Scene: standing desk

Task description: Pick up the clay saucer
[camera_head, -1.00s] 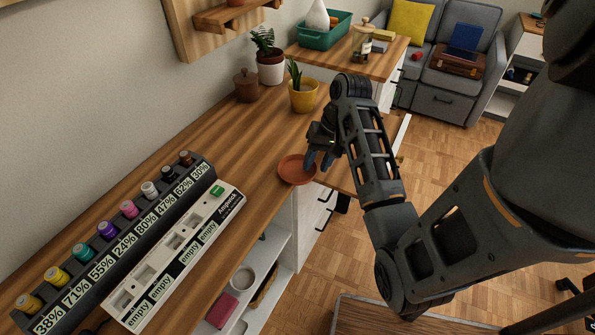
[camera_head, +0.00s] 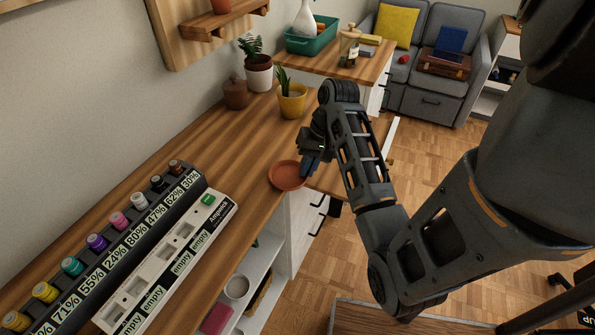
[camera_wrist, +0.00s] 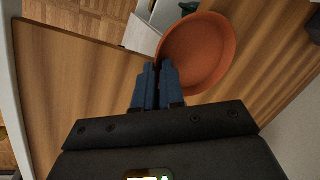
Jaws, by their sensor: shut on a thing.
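The clay saucer (camera_head: 287,176) is a shallow, round, reddish-brown dish at the front edge of the wooden desk. In the wrist view the saucer (camera_wrist: 203,50) shows at the top centre, its near left rim between my fingertips. My gripper (camera_head: 309,168) reaches it from the right in the head view. In the wrist view the blue fingers of my gripper (camera_wrist: 158,72) are close together, shut on the saucer's rim. I cannot tell whether the saucer is clear of the desk top.
A long battery rack (camera_head: 110,240) and a white charger strip (camera_head: 170,262) lie at the left. A yellow pot (camera_head: 292,103), a white pot (camera_head: 259,75) and a brown lidded jar (camera_head: 236,95) stand behind. The desk between is clear.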

